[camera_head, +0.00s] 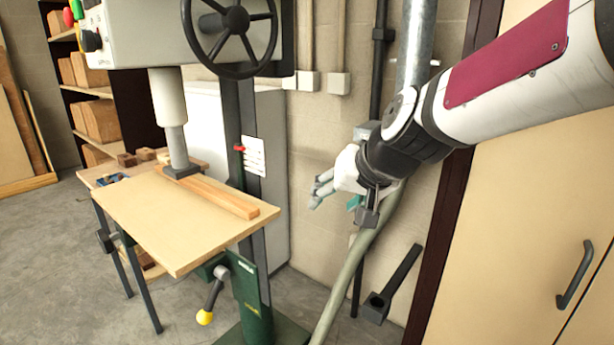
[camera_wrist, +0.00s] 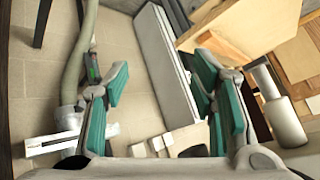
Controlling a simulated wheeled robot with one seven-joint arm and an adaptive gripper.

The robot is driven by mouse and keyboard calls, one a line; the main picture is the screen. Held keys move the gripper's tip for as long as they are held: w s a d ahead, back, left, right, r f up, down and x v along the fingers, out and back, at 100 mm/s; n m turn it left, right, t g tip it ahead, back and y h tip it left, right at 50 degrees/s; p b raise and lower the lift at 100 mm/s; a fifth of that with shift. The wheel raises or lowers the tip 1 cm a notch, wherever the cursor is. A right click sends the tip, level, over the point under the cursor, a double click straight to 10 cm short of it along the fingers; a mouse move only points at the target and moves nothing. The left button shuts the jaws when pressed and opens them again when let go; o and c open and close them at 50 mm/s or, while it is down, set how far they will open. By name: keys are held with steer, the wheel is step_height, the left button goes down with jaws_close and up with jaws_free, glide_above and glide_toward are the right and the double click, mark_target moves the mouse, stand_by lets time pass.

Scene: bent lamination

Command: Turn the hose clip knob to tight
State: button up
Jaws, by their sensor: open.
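My gripper (camera_head: 340,202) is in front of the wall beside the hose, its fingers pointing down and left. In the wrist view my gripper (camera_wrist: 160,78) is open, its teal-padded fingers wide apart with nothing between them. The grey-green hose (camera_head: 342,295) rises from the floor and passes behind my gripper towards the metal pipe (camera_head: 416,45). The wrist view shows the hose (camera_wrist: 75,62) at left, outside the left finger. A metal collar (camera_wrist: 69,117) is at its end. I cannot make out the clip knob or its setting; my gripper hides part of that area in the head view.
A press with a handwheel (camera_head: 232,22) and a wooden table (camera_head: 150,212) stands at left. A yellow-knobbed lever (camera_head: 205,317) sticks out below the table. A cabinet (camera_head: 540,200) is at right. A dark bracket-like part (camera_head: 378,305) is low by the wall. Open floor lies at lower left.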

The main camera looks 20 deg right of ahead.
steer(key=w+d+f+m+t+h+b, duration=0.1)
steer(key=w+d+f+m+h+b, duration=0.15)
steer(key=w+d+f, duration=0.35)
steer(key=w+d+f+m+t+h+b, duration=0.1)
steer(key=w+d+h, duration=0.2)
steer(key=w, duration=0.6)
steer(key=w+d+f+m+t+h+b, duration=0.1)
steer(key=w+d+f+m+h+b, duration=0.15)
steer(key=w+d+f, duration=0.35)
steer(key=w+d+h+b, duration=0.1)
steer(key=w+d+h, duration=0.1)
steer(key=w+d, duration=0.2)
steer(key=w+d+h+b, duration=0.1)
steer(key=w+d+h, duration=0.2)
steer(key=w+d, duration=0.1)
steer(key=w+d+h+b, duration=0.1)
steer(key=w+d+h, duration=0.2)
steer(key=d, duration=0.3)
steer(key=shift+w+d+r+m+g, duration=0.15)
steer(key=shift+w+r+m+g, duration=0.05)
steer(key=shift+w, duration=0.15)
steer(key=shift+w+d+r+m+g, duration=0.15)
steer(key=shift+w+m+g, duration=0.05)
steer(key=shift+w, duration=0.15)
steer(key=c, duration=1.2)
